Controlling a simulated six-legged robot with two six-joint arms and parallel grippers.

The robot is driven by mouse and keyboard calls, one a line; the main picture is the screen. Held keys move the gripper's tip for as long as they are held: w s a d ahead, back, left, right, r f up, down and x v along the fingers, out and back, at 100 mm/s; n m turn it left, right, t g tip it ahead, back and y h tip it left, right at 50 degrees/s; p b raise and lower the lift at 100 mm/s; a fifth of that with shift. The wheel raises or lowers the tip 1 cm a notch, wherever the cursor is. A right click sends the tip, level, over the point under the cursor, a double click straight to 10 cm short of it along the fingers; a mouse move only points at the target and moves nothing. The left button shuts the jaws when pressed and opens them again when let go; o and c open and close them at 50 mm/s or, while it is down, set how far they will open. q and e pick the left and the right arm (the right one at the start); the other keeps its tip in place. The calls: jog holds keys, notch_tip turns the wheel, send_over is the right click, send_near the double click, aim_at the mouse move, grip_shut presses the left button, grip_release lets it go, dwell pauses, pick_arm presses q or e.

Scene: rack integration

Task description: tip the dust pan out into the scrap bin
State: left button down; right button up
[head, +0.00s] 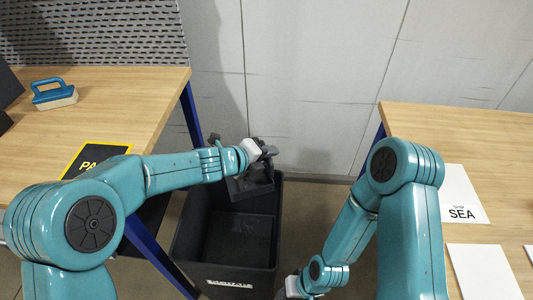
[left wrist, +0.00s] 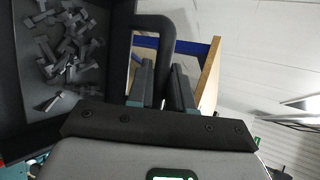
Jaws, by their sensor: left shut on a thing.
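My left gripper (head: 266,153) is shut on the handle of the dark dust pan (head: 250,184). In the head view the pan hangs over the back part of the black scrap bin (head: 278,220), which stands on the floor between the benches. In the left wrist view the gripper's fingers (left wrist: 162,86) close on the looped black handle (left wrist: 151,22). The dust pan (left wrist: 20,95) there holds several small grey scraps (left wrist: 66,50). The bin's inside shows dark, and I cannot make out contents. My right gripper (head: 290,288) is low at the bottom edge, its fingers unclear.
A wooden bench (head: 120,105) on the left carries a blue-handled brush (head: 54,94) and a black-yellow sign (head: 92,158). A bench (head: 470,130) on the right carries a white SEA sheet (head: 463,190) and blank sheets. A grey panelled wall (head: 310,80) stands behind the bin.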

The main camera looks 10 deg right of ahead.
pick_arm(q)
jog(key=a+r+n+t+h+b, duration=0.2)
jog(key=a+h+b, duration=0.3)
jog(key=b, duration=0.9)
jog(key=s+a+r+n+t+h+b, duration=0.1)
jog(key=a+r+n+t+h+b, duration=0.2)
jog(key=a+b, duration=0.6)
jog(key=t+h+b, duration=0.1)
jog(key=h+b, duration=0.1)
jog(key=b, duration=0.3)
jog(key=shift+r+b, duration=0.2)
jog(key=shift+b, duration=0.1)
pick_arm(e)
notch_tip(320, 180, down, 29)
jog(key=w+d, duration=0.1)
jog(key=shift+w+d+m+t, duration=0.15)
jog(key=shift+w+m+t, duration=0.15)
jog(key=shift+w+t, duration=0.1)
